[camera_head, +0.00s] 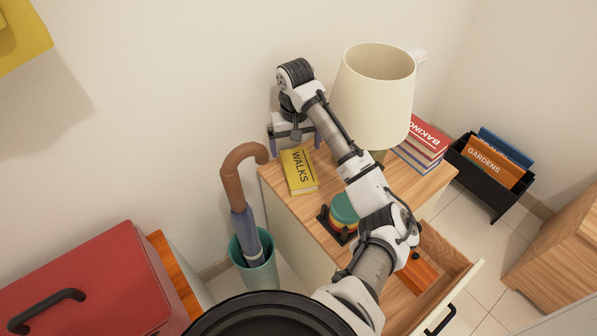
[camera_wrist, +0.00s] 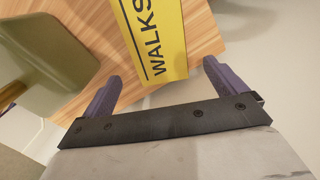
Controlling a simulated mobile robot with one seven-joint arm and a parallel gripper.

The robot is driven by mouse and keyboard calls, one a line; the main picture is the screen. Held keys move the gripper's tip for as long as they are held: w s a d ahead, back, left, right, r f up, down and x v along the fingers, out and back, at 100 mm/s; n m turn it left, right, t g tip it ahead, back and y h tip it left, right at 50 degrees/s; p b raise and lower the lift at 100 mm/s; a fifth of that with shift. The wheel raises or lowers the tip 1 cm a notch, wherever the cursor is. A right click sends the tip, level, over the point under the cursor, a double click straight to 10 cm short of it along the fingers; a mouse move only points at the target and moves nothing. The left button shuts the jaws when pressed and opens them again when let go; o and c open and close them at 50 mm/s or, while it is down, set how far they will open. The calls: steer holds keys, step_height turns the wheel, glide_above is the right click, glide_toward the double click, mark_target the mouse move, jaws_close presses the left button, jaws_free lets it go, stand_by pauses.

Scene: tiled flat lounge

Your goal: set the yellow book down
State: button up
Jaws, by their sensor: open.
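The yellow book (camera_head: 299,171), marked "WALKS", lies flat on the wooden top of a cabinet (camera_head: 286,201), near its left edge. In the wrist view the yellow book (camera_wrist: 152,38) lies ahead of the fingers, its near end close to the space between them. My gripper (camera_head: 293,143) is just beyond the book's far end in the head view. In the wrist view my gripper (camera_wrist: 160,88) is open, with its two purple fingers apart and nothing between them.
A lamp (camera_head: 373,95) stands behind my arm, and red books (camera_head: 425,140) lie right of it. A round coloured object (camera_head: 343,211) in a dark holder is nearer. The cabinet's drawer (camera_head: 451,260) is open. An umbrella (camera_head: 241,209) stands in a green bin (camera_head: 258,276) at left.

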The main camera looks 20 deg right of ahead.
mark_target(296, 158)
step_height(296, 158, down, 5)
steer(key=shift+r+b, duration=0.15)
steer(key=shift+b, duration=0.4)
steer(key=shift+c, duration=0.5)
steer(key=c, duration=1.2)
steer(key=shift+r, duration=0.1)
